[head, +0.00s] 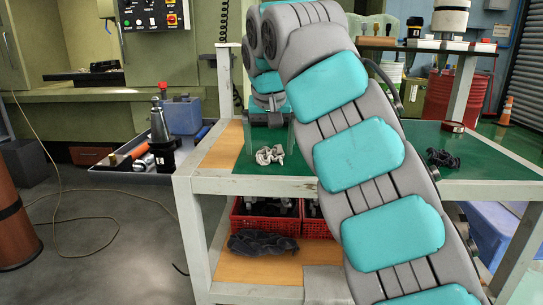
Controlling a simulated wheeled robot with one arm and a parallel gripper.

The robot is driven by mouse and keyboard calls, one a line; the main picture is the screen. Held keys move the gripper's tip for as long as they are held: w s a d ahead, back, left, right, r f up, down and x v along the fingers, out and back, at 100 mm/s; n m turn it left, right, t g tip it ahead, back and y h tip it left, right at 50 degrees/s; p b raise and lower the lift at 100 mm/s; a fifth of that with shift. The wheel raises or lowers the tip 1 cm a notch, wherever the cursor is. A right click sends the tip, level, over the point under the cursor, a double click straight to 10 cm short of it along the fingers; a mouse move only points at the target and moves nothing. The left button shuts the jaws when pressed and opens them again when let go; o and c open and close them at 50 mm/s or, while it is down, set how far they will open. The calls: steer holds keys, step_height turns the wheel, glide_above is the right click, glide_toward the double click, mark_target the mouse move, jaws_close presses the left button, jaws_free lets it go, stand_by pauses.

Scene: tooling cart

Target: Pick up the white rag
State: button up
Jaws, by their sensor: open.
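The white rag (270,155) lies crumpled on the green top of the cart (300,185), towards its left side. My gripper (268,142) hangs just above and behind the rag, pointing down, with its fingers apart. Nothing shows held between them. I cannot tell from this view whether the fingertips touch the rag. My arm crosses the middle of the cart and hides part of its top.
A dark crumpled cloth (443,158) and a small round tin (452,127) lie on the right of the top. The lower shelf holds red crates (265,222) and another dark cloth (262,243). A tray of tools (125,178) adjoins the left side.

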steer(key=c, duration=1.2)
steer(key=shift+r, duration=0.1)
